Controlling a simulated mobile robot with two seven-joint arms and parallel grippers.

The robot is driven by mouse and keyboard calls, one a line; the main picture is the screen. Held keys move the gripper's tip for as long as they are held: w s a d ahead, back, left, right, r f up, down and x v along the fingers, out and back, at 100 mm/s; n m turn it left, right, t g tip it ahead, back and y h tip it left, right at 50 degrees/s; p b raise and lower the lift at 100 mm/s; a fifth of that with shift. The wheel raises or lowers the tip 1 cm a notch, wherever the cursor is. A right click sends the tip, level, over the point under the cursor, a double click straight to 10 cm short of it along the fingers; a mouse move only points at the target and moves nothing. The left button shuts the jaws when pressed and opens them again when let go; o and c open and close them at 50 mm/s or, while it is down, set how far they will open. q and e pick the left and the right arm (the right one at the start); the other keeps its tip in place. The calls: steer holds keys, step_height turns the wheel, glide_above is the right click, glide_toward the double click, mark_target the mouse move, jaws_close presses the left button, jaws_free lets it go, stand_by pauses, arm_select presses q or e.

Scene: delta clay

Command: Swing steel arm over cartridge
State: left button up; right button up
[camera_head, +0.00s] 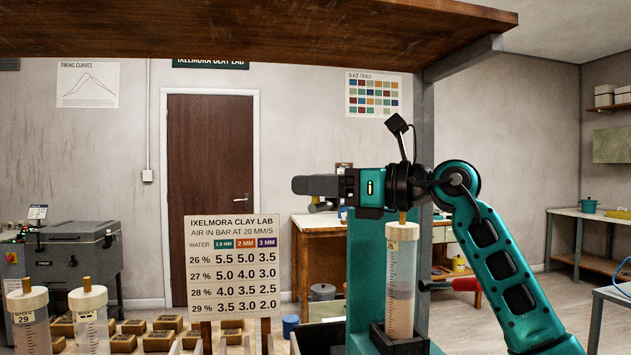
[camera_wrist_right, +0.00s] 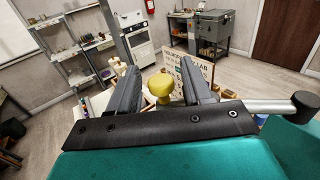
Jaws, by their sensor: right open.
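The cartridge (camera_head: 400,283), a clear tube of clay with a pale cap labelled 26, stands upright in a dark holder against the teal column (camera_head: 360,262). My right gripper (camera_head: 300,186) is level above the cartridge and points left; its palm is near the column top. In the right wrist view a steel arm (camera_wrist_right: 271,105) runs from a black hub (camera_wrist_right: 305,104) at the right until my gripper hides it. A yellow knob (camera_wrist_right: 161,84) shows between the open fingers (camera_wrist_right: 161,90); I cannot tell whether they touch it. My left gripper is out of view.
A lever with a red handle (camera_head: 465,284) sticks out right of the cartridge. Capped tubes (camera_head: 90,322) stand at the left beside several small blocks. A sign board (camera_head: 232,267) stands left of the column. A wooden shelf (camera_head: 250,30) spans overhead, with a grey post at its right.

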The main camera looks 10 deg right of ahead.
steer(key=shift+w+a, duration=0.15)
steer(key=shift+a, duration=0.05)
steer(key=shift+c, duration=0.5)
jaws_close()
